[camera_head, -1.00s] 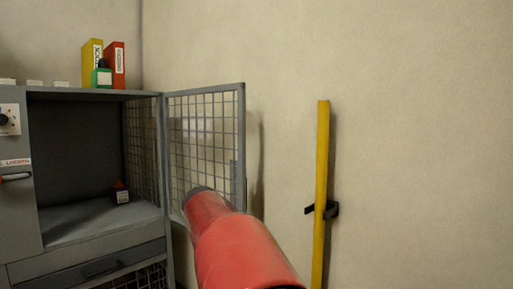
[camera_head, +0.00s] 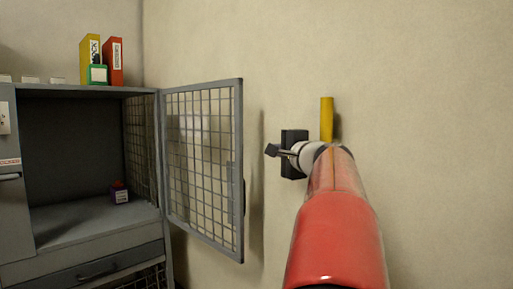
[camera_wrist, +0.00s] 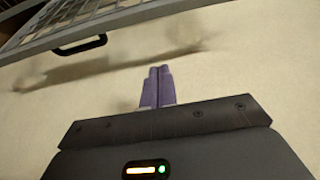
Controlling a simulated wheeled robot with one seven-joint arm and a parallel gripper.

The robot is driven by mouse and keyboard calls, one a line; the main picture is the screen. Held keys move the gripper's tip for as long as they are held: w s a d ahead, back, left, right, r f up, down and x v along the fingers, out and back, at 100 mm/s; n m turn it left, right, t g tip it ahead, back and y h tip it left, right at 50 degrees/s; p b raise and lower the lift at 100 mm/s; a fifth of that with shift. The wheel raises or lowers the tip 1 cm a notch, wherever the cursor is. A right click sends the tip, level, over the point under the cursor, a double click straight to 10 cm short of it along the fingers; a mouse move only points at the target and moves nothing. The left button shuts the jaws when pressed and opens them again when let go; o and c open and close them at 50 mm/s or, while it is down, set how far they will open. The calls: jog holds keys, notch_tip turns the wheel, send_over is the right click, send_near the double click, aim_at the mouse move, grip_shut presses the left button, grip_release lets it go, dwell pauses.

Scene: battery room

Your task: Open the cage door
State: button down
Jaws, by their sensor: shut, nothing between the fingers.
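The cage door (camera_head: 203,165) is a grey-framed wire mesh panel, hinged on the right side of the grey cabinet. It stands swung wide open, out toward the wall on the right. In the wrist view its frame and mesh (camera_wrist: 100,27) cross the top left, with a black handle (camera_wrist: 80,46) on the frame. My gripper shows in the wrist view (camera_wrist: 160,72), with its purple fingers together and nothing between them. It is apart from the door and handle. In the head view my red arm reaches up to the right of the door; the fingertips are not clear there.
The open cabinet compartment (camera_head: 72,218) holds a small dark bottle with a red top (camera_head: 119,192). Yellow (camera_head: 90,55) and red (camera_head: 115,62) binders and a green container (camera_head: 97,74) stand on top. A yellow pole (camera_head: 327,119) is by the wall, partly behind my arm.

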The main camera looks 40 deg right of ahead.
jog(key=p+x, duration=0.2)
jog(key=x, duration=0.8)
jog(key=shift+s+a, duration=0.15)
jog(key=shift+a, duration=0.85)
jog(key=shift+s+a, duration=0.15)
jog(key=shift+a, duration=0.8)
jog(key=shift+a, duration=0.1)
